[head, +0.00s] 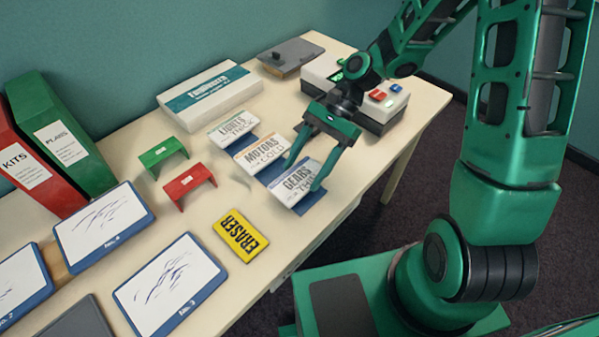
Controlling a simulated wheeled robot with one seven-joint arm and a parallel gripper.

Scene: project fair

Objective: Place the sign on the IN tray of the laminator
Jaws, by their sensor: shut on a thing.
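The GEARS sign (296,187), a white card with dark print, lies at the near end of a row of signs on the table. My gripper (304,177) is over it, its two green fingers reaching down at the sign's far and right sides, and is shut on it. A white machine with a dark base (337,82) and red and blue buttons stands behind my gripper and looks like the laminator. My arm hides part of it, and I cannot make out an IN tray.
The MOTORS sign (259,153) and LIGHTS sign (232,128) lie beside the held sign, with blue pieces around them. The table (392,150) is bare at right.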

